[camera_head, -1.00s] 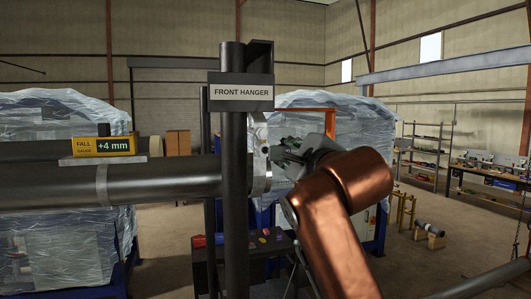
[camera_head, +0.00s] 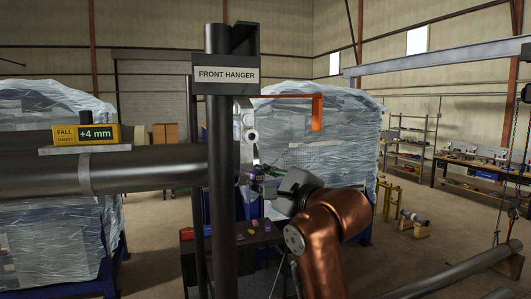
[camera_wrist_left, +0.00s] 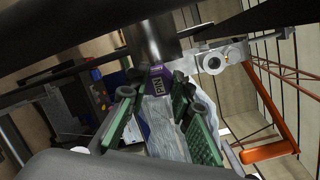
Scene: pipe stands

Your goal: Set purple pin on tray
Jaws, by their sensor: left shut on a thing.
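The purple pin (camera_wrist_left: 158,88), with a white-lettered face, is between the green-padded fingers of my left gripper (camera_wrist_left: 165,115) in the left wrist view. In the head view the left gripper (camera_head: 263,182) is shut on it, just right of the front hanger post, below the grey metal fitting (camera_head: 250,135). The fingers hide most of the pin there. A dark tray-like top (camera_head: 235,250) with small coloured pieces stands lower down, behind the post and partly hidden by it. My right gripper is not in view.
The front hanger post (camera_head: 223,190) and the thick horizontal pipe (camera_head: 140,170) stand close on the left. The fall gauge (camera_head: 85,135) reads +4 mm. An orange bracket (camera_head: 317,112) and a wrapped machine (camera_head: 345,150) are behind.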

